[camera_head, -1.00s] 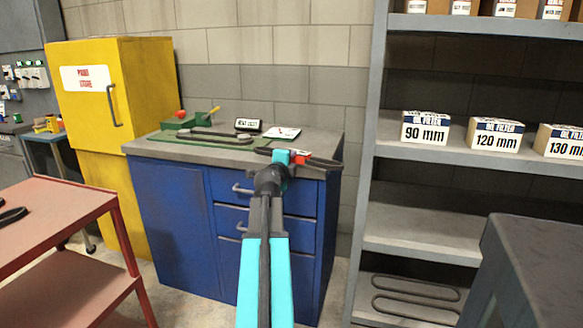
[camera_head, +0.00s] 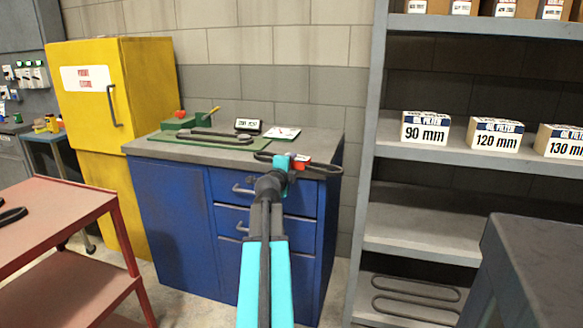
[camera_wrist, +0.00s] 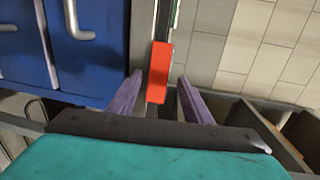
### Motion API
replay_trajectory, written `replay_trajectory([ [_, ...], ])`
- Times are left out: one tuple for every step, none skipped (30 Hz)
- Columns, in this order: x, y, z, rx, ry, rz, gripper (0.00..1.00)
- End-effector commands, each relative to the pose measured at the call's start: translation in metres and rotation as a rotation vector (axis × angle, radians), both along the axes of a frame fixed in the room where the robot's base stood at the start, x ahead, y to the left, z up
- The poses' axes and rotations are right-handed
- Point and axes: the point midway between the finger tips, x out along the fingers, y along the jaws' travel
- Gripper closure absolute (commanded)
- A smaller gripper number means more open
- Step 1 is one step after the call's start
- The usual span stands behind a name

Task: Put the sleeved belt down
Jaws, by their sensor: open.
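The sleeved belt (camera_head: 328,169) is a dark loop with a red sleeve (camera_head: 301,161), at the right front of the blue cabinet's grey worktop (camera_head: 205,155). My gripper (camera_head: 284,163) is open at the belt's near side. In the wrist view, the red sleeve (camera_wrist: 158,72) lies between my two spread fingers (camera_wrist: 160,78), with gaps at its sides. My arm and gripper hide part of the belt in the head view. I cannot tell how much of the belt rests on the worktop.
Another dark belt (camera_head: 222,138) lies on a green mat (camera_head: 170,140) on the worktop. A small sign (camera_head: 247,126) and a white sheet (camera_head: 283,133) stand behind. A grey shelf (camera_head: 425,235) is at right, a red cart (camera_head: 55,215) at left and a dark surface (camera_head: 540,255) at lower right.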

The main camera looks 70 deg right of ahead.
Motion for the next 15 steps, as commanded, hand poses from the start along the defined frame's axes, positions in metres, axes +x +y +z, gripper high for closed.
replay_trajectory([
  [0.000, 0.002, 0.000, 0.000, 0.000, 0.000, 0.55],
  [0.000, 0.003, 0.000, 0.000, 0.000, 0.000, 0.55],
  [0.000, 0.005, 0.000, 0.000, 0.000, 0.000, 0.55],
  [-0.001, 0.007, 0.001, 0.000, 0.000, 0.000, 0.55],
  [-0.001, 0.009, 0.001, 0.000, 0.000, 0.000, 0.55],
  [-0.001, 0.012, 0.001, 0.000, 0.000, 0.001, 0.55],
  [-0.001, 0.015, 0.001, 0.000, 0.000, 0.001, 0.55],
  [-0.001, 0.017, 0.002, 0.000, 0.000, 0.001, 0.55],
  [-0.002, 0.021, 0.002, 0.000, 0.000, 0.001, 0.55],
  [-0.002, 0.024, 0.002, 0.000, 0.000, 0.001, 0.55],
  [-0.002, 0.027, 0.003, -0.001, 0.000, 0.001, 0.55],
  [-0.003, 0.031, 0.004, -0.001, 0.000, 0.001, 0.55],
  [-0.003, 0.034, 0.004, -0.001, 0.000, 0.001, 0.55],
  [-0.003, 0.037, 0.005, -0.001, 0.000, 0.001, 0.55],
  [-0.004, 0.042, 0.005, -0.001, 0.000, 0.001, 0.55],
])
